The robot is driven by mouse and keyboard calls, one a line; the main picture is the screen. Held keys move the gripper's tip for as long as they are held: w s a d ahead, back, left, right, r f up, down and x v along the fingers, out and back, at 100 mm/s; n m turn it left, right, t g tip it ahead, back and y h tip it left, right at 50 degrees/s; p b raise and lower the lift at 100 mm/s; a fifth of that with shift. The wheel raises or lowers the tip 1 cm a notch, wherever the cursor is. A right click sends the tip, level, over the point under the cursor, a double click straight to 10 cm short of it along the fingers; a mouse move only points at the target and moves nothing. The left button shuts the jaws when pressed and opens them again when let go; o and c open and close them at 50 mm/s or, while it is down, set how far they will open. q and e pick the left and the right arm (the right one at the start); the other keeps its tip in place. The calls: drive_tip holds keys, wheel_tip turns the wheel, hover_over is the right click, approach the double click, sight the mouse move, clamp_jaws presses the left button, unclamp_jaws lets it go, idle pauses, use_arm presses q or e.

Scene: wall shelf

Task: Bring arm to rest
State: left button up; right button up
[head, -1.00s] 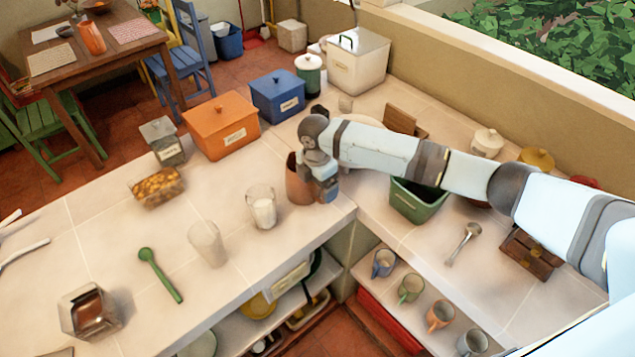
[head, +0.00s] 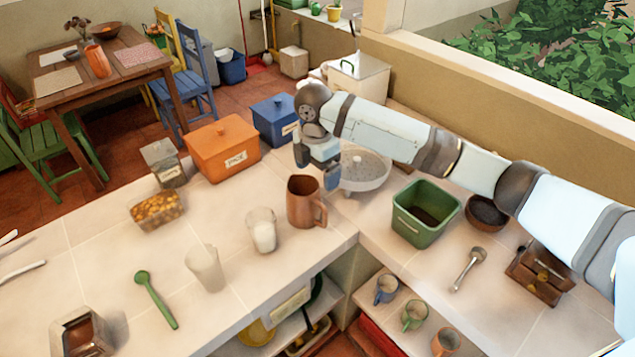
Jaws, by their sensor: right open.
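My right arm (head: 395,133) reaches in from the right edge across the back of the counter. My right gripper (head: 318,167) hangs at its end with its fingers pointing down. It is open and empty, just above and behind a copper-brown mug (head: 303,203) that stands upright on the counter. In the picture the gripper overlaps the left rim of a round, pale strainer-like dish (head: 365,168). My left gripper is not in view.
An orange box (head: 222,150) and a blue box (head: 272,118) stand left of the gripper. A glass of white (head: 263,232), a clear cup (head: 207,270) and a green bin (head: 425,213) stand nearby. Mugs sit on a lower shelf.

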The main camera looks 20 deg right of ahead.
idle(0.5)
drive_tip(key=s+a+f+m+t+y, duration=0.1)
drive_tip(key=s+a+f+m+y, duration=0.15)
drive_tip(key=s+a+f, duration=0.4)
drive_tip(key=s+a+f+m+t+y, duration=0.1)
drive_tip(key=s+f+m, duration=0.25)
drive_tip(key=s, duration=0.55)
drive_tip(key=s+d+m+t+h, duration=0.1)
drive_tip(key=s+d+m+h, duration=0.1)
drive_tip(key=s+d+m, duration=0.65)
drive_tip(key=s+d+m+t+h, duration=0.1)
drive_tip(key=s+d+m, duration=0.45)
drive_tip(key=s, duration=0.55)
drive_tip(key=w+a+f+t+y, duration=0.1)
drive_tip(key=w+a+f+t, duration=0.2)
drive_tip(key=f, duration=0.3)
drive_tip(key=w+a+f+n+t+y, duration=0.1)
drive_tip(key=w+a+f+t+y, duration=0.1)
drive_tip(key=f, duration=0.5)
drive_tip(key=w+a+t, duration=0.1)
drive_tip(key=a+t, duration=0.1)
drive_tip(key=shift+a+t, duration=0.15)
drive_tip(key=shift+t, duration=0.15)
drive_tip(key=shift+f, duration=0.1)
